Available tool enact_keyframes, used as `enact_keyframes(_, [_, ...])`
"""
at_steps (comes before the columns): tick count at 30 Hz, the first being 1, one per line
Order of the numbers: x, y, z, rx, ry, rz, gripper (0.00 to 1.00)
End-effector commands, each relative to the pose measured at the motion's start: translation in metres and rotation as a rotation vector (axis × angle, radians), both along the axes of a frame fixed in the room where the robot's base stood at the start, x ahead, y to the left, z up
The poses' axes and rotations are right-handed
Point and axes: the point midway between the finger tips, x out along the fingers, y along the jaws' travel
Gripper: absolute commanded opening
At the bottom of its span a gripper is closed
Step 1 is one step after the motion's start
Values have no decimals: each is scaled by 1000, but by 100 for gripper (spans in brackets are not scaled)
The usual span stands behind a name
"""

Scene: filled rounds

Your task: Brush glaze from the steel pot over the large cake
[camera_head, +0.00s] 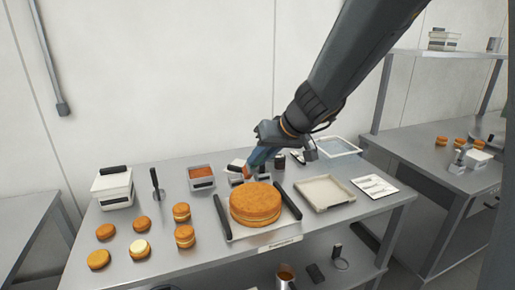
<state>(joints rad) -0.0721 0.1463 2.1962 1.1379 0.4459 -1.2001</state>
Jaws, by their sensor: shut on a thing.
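The large cake (255,201), a round golden-brown layered cake, sits on a pale board (235,234) between two dark bars on the steel table. My gripper (259,158) is above and just behind the cake, shut on what looks like a brush (248,171) with a reddish lower end pointing down and left. The brush's lower end is near the cake's back edge; I cannot tell whether it touches anything. A steel pot (286,282) with amber-brown contents shows at the bottom of the picture, below the table's front edge.
Several small cakes (140,249) stand at left on the table (215,262). A container of orange-brown filling (201,176) is behind them. Small items crowd behind the large cake.

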Motion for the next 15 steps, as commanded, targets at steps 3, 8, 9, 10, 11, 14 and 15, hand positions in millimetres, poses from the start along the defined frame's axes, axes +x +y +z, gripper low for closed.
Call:
enact_keyframes(3, [0, 0, 0, 0, -1, 0, 0])
enact_keyframes(8, [0, 0, -5, 0, 0, -1, 0])
enact_keyframes(9, [0, 0, -9, 0, 0, -1, 0])
enact_keyframes(10, [0, 0, -12, 0, 0, -1, 0])
enact_keyframes(11, [0, 0, -15, 0, 0, -1, 0])
enact_keyframes(14, [0, 0, -27, 1, 2, -1, 0])
enact_keyframes(15, [0, 0, -31, 0, 2, -2, 0])
